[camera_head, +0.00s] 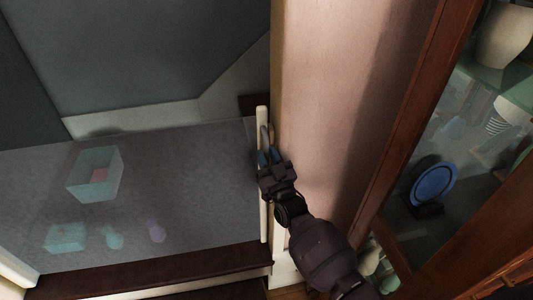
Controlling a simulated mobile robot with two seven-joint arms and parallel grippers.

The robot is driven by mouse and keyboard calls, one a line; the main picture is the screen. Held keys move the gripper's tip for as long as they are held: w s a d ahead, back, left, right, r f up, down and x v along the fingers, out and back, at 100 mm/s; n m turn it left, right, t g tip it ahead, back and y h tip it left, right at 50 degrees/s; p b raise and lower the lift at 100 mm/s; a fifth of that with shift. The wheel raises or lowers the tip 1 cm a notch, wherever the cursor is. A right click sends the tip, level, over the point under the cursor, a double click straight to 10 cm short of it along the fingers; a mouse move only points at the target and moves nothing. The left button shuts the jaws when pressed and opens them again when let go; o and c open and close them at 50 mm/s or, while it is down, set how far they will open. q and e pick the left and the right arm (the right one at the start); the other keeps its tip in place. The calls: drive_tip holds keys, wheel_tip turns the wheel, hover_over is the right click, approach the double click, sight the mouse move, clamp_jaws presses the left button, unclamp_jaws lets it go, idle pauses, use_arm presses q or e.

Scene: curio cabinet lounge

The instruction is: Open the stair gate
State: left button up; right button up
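The stair gate (190,170) is a see-through grey panel across the opening on the left, with a pale upright post (263,215) at its right end. Its panel reaches that post, beside the wall edge. My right gripper (265,145) is at the upper part of the post, its fingers pointing up the picture. The fingers are dark against the post, and I cannot tell whether they are closed on it. My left gripper is not in view.
A wooden glass cabinet (402,120) with a blue plate (435,184) and vases stands close on the right. Behind the gate are a teal bin (95,174), a teal box (66,238) and small toys. A dark step edge (150,270) runs below the gate.

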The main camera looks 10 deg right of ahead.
drive_tip(key=shift+w+r, duration=0.1)
drive_tip(key=shift+w, duration=0.15)
drive_tip(key=shift+c, duration=0.4)
clamp_jaws()
drive_tip(key=shift+a, duration=0.1)
